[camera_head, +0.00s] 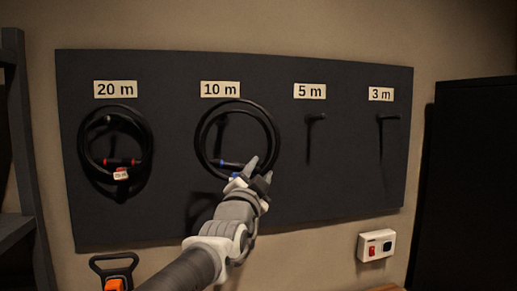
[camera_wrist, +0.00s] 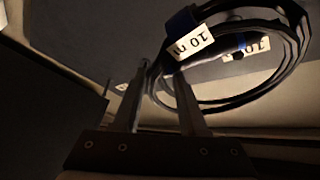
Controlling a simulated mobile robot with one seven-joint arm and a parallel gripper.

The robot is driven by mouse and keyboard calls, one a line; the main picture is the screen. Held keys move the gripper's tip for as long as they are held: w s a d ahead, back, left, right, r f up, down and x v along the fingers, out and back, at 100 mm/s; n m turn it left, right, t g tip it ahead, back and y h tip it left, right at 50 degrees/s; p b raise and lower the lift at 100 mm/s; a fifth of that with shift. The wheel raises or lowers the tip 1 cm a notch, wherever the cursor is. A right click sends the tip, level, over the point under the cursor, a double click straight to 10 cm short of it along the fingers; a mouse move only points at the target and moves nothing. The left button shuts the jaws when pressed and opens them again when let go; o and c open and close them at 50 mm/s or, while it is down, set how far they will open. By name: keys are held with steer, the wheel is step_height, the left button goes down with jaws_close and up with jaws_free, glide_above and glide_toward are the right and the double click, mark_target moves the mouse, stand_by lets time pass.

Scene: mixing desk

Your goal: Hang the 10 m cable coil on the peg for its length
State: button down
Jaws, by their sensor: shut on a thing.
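The 10 m cable coil (camera_head: 199,141) is a black ring with a blue band, in front of the board below the 10 m label (camera_head: 220,89). My gripper (camera_head: 250,168) is shut on the lower right of the ring. In the wrist view the coil (camera_wrist: 225,105) runs between the fingers (camera_wrist: 162,95), and its white "10 m" tag (camera_wrist: 193,43) hangs beside the blue band. The 10 m peg is hard to make out inside the ring. I cannot tell whether the coil rests on it.
The dark board (camera_head: 345,165) holds a 20 m coil (camera_head: 149,140) hanging at left. The 5 m peg (camera_head: 316,117) and 3 m peg (camera_head: 389,117) are bare at right. A white switch box (camera_head: 376,246) is on the wall below. A dark cabinet (camera_head: 470,190) stands at right.

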steer(key=r, duration=0.1)
steer(key=a, duration=0.1)
steer(key=r, duration=0.1)
steer(key=shift+w+a+r+t+p, duration=0.25)
steer(key=shift+w+r+t+p, duration=0.05)
steer(key=shift+w+r, duration=0.05)
steer(key=w+a+f+p, duration=0.1)
steer(key=w, duration=0.3)
steer(key=w+a+p, duration=0.1)
steer(key=w, duration=0.3)
steer(key=w+a+f+p, duration=0.1)
steer(key=w, duration=0.3)
steer(key=shift+w+a+f+p, duration=0.25)
steer(key=shift+f+p, duration=0.05)
steer(key=shift+p, duration=0.05)
stand_by(0.9)
stand_by(0.6)
jaws_free()
steer(key=shift+f, duration=0.15)
